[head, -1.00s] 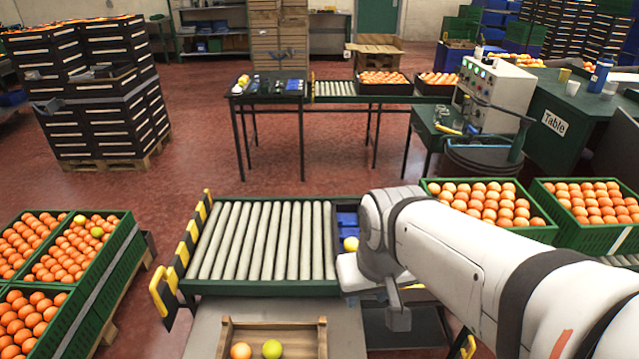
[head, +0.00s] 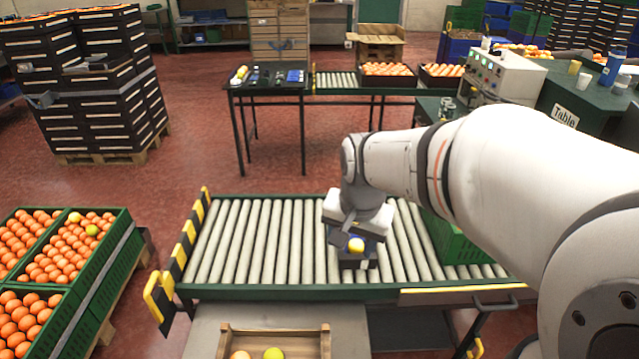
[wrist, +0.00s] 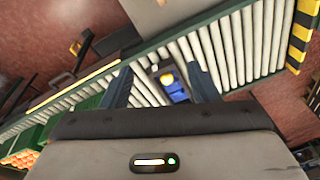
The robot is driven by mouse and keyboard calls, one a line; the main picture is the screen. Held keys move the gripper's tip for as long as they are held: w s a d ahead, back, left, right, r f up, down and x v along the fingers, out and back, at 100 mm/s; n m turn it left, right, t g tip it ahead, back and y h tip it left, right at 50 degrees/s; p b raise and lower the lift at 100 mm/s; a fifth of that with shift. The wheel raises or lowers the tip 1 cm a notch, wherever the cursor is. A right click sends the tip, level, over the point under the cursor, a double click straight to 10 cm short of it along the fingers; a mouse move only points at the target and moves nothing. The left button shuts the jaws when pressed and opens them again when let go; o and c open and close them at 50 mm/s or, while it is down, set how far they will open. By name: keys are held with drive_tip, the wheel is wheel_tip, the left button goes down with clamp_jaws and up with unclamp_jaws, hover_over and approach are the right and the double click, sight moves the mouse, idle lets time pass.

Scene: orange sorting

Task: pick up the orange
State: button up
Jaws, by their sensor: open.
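The roller conveyor (head: 255,240) has a green frame and a yellow-black striped post (head: 187,235) at its left end. Green crates of oranges (head: 118,235) stand at the left. A dark table (head: 270,88) stands behind. Rollers left of my gripper are bare.

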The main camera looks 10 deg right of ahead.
drive_tip(key=w+d+f+m+b, duration=0.1)
drive_tip(key=w+d+f+m, duration=0.1)
drive_tip(key=w+f+m, duration=0.3)
drive_tip(key=w+d+f+m, duration=0.1)
drive_tip(key=w+d+m, duration=0.1)
drive_tip(key=w+m, duration=0.35)
drive_tip(key=m+b, duration=0.2)
drive_tip(key=m, duration=1.1)
approach(357, 242)
drive_tip(key=shift+m+g+y, duration=0.3)
drive_tip(key=shift+m+g, duration=0.2)
drive_tip(key=shift+m, duration=0.25)
drive_tip(key=f, duration=0.1)
drive_tip(key=w+f, duration=0.1)
drive_tip(key=f, duration=0.3)
drive_tip(key=shift+w, duration=0.35)
wheel_tip(357, 242, down, 5)
drive_tip(key=shift+w+f, duration=0.15)
drive_tip(key=c, duration=0.6)
